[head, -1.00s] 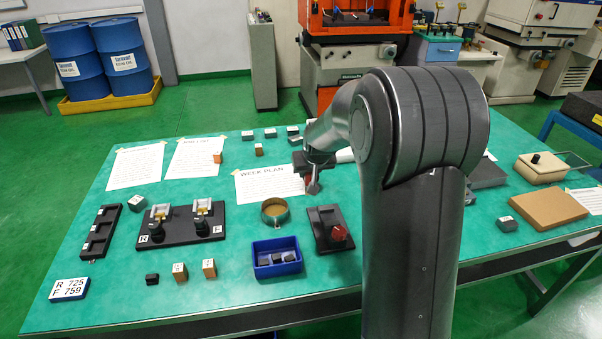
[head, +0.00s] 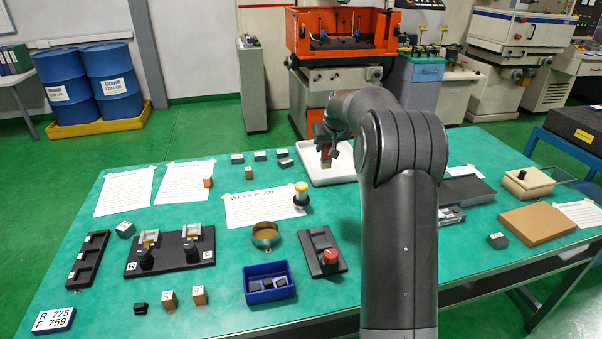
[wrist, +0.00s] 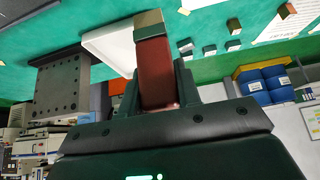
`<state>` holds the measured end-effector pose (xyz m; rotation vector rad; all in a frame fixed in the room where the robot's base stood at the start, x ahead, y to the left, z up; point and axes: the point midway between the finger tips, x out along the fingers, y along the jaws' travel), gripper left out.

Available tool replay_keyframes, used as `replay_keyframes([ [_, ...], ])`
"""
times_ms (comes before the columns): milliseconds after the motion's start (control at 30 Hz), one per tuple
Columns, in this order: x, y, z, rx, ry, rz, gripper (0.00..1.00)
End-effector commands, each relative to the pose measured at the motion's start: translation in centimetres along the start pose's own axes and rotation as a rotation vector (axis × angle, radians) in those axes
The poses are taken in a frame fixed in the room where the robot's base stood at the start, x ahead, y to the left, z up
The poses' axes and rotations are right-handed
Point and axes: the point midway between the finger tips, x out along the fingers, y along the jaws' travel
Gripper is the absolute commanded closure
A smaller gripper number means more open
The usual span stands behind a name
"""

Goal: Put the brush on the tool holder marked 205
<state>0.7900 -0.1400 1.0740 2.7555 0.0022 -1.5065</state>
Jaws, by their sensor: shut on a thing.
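My gripper (head: 324,142) is over the white tray at the back of the table. It is shut on the brush (wrist: 156,75), which has a red-brown body and a pale golden end and sticks out between the fingers in the wrist view. In the head view the brush (head: 326,158) points down over the tray; whether it touches the tray is unclear. Small dark grey blocks with pale labelled tops stand at the back (head: 260,156), at the left (head: 124,229) and at the right (head: 497,240). Their markings are too small to read, so I cannot tell which is 205.
The white tray (head: 345,176) lies under my gripper. A round tin (head: 265,236), a blue bin (head: 270,294), a black fixture (head: 168,252) and a red-knobbed box (head: 322,252) stand nearer.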

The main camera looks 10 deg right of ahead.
Motion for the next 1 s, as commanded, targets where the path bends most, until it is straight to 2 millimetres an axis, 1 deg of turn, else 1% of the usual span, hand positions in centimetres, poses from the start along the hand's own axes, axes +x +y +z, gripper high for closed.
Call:
replay_keyframes([
  [33, 1.2, -1.2, -0.1, -0.003, -0.002, -0.002, 0.92],
  [200, 4.3, -4.3, -0.8, -0.003, -0.001, -0.001, 0.92],
  [300, 5.8, -5.7, -1.1, -0.002, -0.001, 0.000, 0.92],
  [400, 6.7, -6.6, -1.4, -0.001, 0.000, 0.001, 0.92],
  [567, 7.4, -7.0, -1.3, 0.000, 0.000, 0.001, 0.92],
  [833, 10.3, -7.0, 0.7, 0.001, -0.001, 0.001, 0.92],
  [1000, 10.4, -7.0, 0.7, 0.001, 0.001, 0.001, 0.92],
])
